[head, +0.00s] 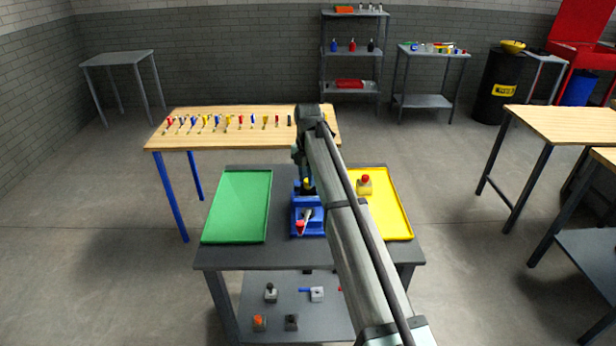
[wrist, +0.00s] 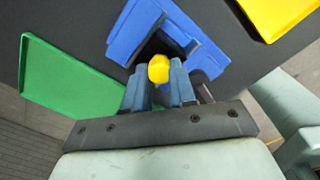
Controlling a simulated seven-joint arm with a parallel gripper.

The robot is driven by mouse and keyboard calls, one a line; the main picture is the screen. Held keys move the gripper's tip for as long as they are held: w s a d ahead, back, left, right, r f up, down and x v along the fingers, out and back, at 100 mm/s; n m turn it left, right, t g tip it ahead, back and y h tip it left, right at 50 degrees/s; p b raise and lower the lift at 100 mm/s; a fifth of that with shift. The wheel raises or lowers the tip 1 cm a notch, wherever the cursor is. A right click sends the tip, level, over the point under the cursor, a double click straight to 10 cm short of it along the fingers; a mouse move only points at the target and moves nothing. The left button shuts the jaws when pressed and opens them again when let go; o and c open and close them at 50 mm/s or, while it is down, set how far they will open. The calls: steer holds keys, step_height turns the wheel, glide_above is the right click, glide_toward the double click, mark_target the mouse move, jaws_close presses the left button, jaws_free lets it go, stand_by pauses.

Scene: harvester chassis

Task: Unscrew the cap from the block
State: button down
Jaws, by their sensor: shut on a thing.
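The yellow cap (wrist: 158,69) shows between the fingertips of my gripper (wrist: 155,80) in the wrist view. My gripper is shut on it, at the blue vise (wrist: 135,28). In the head view a bit of yellow (head: 307,183) shows just below my arm, at the back of the blue vise (head: 298,222). The vise has a grey handle with a red end (head: 300,226) and stands in the middle of the dark table. The block under the cap is hidden or too dark to make out. I cannot tell whether the cap is still seated on it.
A green tray (head: 208,237) lies left of the vise. A yellow tray (head: 403,226) lies right and holds a block with a red cap (head: 365,181). A wooden table (head: 165,141) with a row of tools stands behind. Several small parts sit on the lower shelf (head: 262,309).

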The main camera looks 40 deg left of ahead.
steer(key=n, duration=0.4)
steer(key=shift+n, duration=0.4)
steer(key=c, duration=1.1)
jaws_free()
steer(key=m, duration=0.4)
steer(key=shift+m, duration=0.6)
